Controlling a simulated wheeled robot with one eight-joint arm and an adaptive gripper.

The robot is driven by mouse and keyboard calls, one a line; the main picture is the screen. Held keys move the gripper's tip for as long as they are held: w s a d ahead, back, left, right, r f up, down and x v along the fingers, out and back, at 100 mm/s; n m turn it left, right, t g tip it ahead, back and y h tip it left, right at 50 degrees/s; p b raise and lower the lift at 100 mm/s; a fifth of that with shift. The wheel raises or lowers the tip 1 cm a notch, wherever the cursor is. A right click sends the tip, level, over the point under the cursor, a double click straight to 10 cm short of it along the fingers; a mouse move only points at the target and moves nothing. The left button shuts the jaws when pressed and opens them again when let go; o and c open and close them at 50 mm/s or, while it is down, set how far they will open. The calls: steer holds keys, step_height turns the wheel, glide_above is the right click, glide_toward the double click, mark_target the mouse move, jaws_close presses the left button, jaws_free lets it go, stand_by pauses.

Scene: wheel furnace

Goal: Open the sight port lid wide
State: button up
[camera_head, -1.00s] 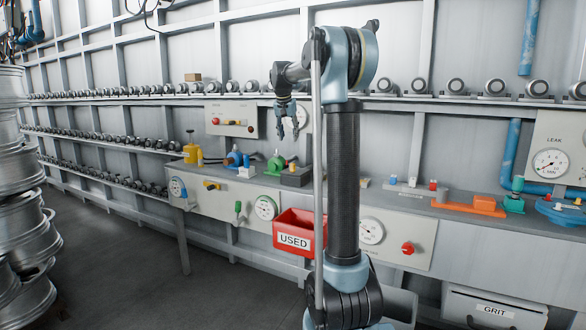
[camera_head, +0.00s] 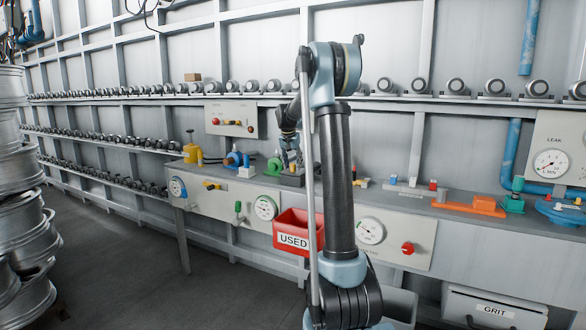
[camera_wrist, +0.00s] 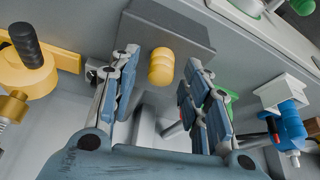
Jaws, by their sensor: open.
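A dark grey block or lid (camera_wrist: 160,28) with a yellow knob (camera_wrist: 161,72) is at the top middle of the wrist view. I take it for the sight port lid, though no label shows. It looks shut, but its hinge is not visible. My gripper (camera_wrist: 162,60) is open, with one finger on each side of the knob in the picture; I see no clear contact. In the head view, my gripper (camera_head: 291,160) points down just above the dark block (camera_head: 292,180) on the bench. My arm partly hides that area.
A yellow device with a black handle (camera_wrist: 28,65) stands left in the wrist view, and a blue fitting (camera_wrist: 290,125) right. In the head view, a green device (camera_head: 274,165) stands close left of the block. A red USED bin (camera_head: 291,240) hangs below the bench front.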

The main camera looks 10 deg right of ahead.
steer(key=shift+w+d+f, duration=0.15)
steer(key=shift+w+f, duration=0.05)
steer(key=shift+f, duration=0.4)
jaws_close()
